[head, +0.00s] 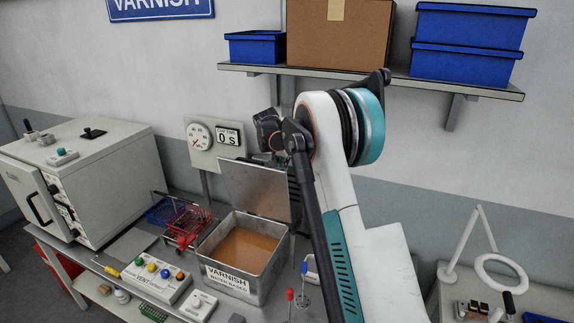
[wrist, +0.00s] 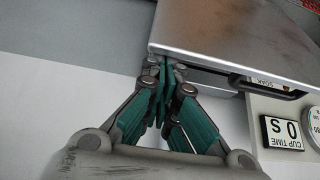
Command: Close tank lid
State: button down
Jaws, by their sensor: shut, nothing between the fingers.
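The varnish tank (head: 245,282) is an open metal box with brown liquid inside, on the bench in the head view. Its grey metal lid (head: 255,188) is raised at the tank's back edge, standing steeply. In the wrist view the lid (wrist: 235,38) fills the upper right as a shiny plate. My gripper (wrist: 166,66) is shut and empty, its green fingers meeting at the lid's near-left corner. I cannot tell whether they touch the lid. In the head view my arm hides the fingertips.
A gauge and cup timer panel (head: 216,143) stands behind the tank; the timer shows also in the wrist view. A red wire basket (head: 186,226) and a button box (head: 152,282) sit left of the tank. A shelf (head: 370,77) with boxes hangs above.

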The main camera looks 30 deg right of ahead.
jog(key=s+a+f+t+h+b, duration=0.3)
jog(key=s+a+f+b, duration=0.2)
jog(key=s+a+b, duration=0.3)
jog(key=s+a+f+t+h+b, duration=0.1)
jog(key=s+a+f+b, duration=0.2)
jog(key=f+b, duration=0.4)
jog(key=s+a+f+t+h+b, duration=0.1)
jog(key=s+a+f+h+b, duration=0.1)
jog(key=a+f+b, duration=0.4)
jog(key=s+a+f+t+h+b, duration=0.1)
jog(key=s+a+f+b, duration=0.3)
jog(key=f+b, duration=0.4)
jog(key=shift+s+a+f+h+b, duration=0.25)
jog(key=shift+a+b, duration=0.45)
jog(key=shift+b, duration=0.5)
